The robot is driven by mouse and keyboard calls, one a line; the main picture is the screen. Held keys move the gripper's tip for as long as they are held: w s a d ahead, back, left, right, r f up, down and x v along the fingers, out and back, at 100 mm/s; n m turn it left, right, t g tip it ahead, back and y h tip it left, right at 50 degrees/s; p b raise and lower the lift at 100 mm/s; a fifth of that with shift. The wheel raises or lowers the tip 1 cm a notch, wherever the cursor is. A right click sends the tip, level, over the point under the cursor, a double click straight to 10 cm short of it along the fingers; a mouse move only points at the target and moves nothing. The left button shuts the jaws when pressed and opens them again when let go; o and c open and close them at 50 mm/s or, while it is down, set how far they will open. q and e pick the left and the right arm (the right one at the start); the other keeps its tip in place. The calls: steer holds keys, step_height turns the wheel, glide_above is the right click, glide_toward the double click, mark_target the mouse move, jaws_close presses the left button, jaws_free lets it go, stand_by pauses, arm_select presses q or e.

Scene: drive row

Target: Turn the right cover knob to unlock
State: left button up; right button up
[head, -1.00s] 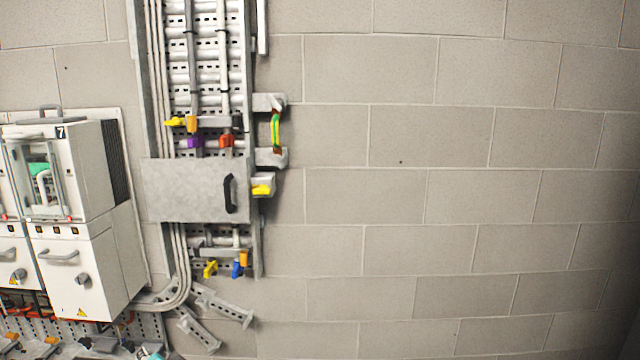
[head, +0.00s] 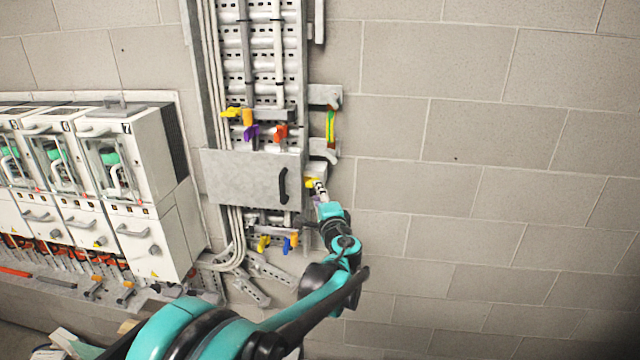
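The grey metal cover (head: 240,178) is closed flat over the cable duct and has a black handle (head: 283,186) near its right edge. A yellow knob (head: 310,183) sits on a pale block just right of the cover. My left gripper (head: 319,187) is at this knob, coming from below right, and partly hides it. Whether its fingers touch or close on the knob is too small to tell. My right gripper is not in view.
Yellow, purple and red levers (head: 250,132) sit above the cover; yellow and blue ones (head: 291,242) sit below. A green and yellow strap (head: 330,128) hangs between brackets at upper right. White drive cabinets (head: 150,240) stand left. The block wall at right is bare.

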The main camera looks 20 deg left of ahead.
arm_select(q)
steer(key=x, duration=0.4)
steer(key=shift+p, duration=0.35)
jaws_close()
